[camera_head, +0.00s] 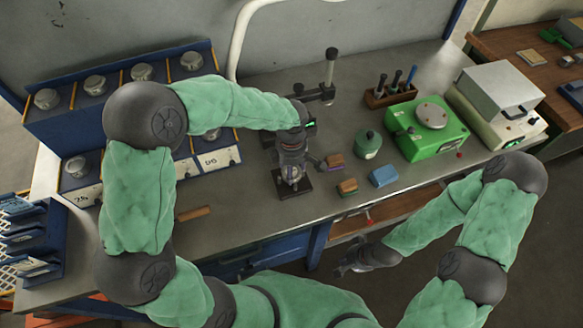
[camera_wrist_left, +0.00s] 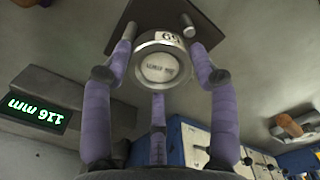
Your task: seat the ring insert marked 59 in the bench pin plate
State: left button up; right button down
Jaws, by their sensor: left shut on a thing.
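My left gripper (camera_head: 291,166) is shut on a round metal ring insert (camera_wrist_left: 158,62), with its purple fingers around it in the left wrist view. The ring's white label shows upside down and looks like 59. A dark square plate (camera_head: 304,185), which looks like the bench pin plate, is on the bench under the gripper; it also shows behind the ring in the left wrist view (camera_wrist_left: 165,14). I cannot tell whether ring and plate touch. My right gripper (camera_head: 362,259) hangs in front of the bench, apart from everything; its fingers are unclear.
A gauge stand (camera_head: 330,78) is behind the gripper; a display (camera_wrist_left: 40,112) reads 116 mm. Coloured blocks (camera_head: 346,187), a blue block (camera_head: 384,176) and a green canister (camera_head: 368,145) stand to the right. Blue racks (camera_head: 120,100) hold pots at left. A drawer (camera_head: 385,213) is open.

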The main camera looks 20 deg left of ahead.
pick_arm(q)
jog(key=shift+s+f, duration=0.2)
jog(key=shift+f, duration=0.2)
jog(key=shift+s+f+b, duration=0.25)
jog(key=shift+f+b, duration=0.1)
jog(key=shift+b, duration=0.15)
jog(key=o, duration=1.4)
jog(key=shift+w+f, duration=0.15)
jog(key=shift+w, duration=0.15)
jog(key=shift+s, duration=0.15)
jog(key=shift+w+r+p, duration=0.15)
jog(key=shift+r+p, duration=0.55)
jog(key=shift+r, duration=0.55)
jog(key=shift+w+r+p, duration=0.1)
jog(key=shift+r+p, duration=0.6)
jog(key=shift+r, duration=0.5)
notch_tip(320, 180, up, 7)
jog(key=p, duration=0.4)
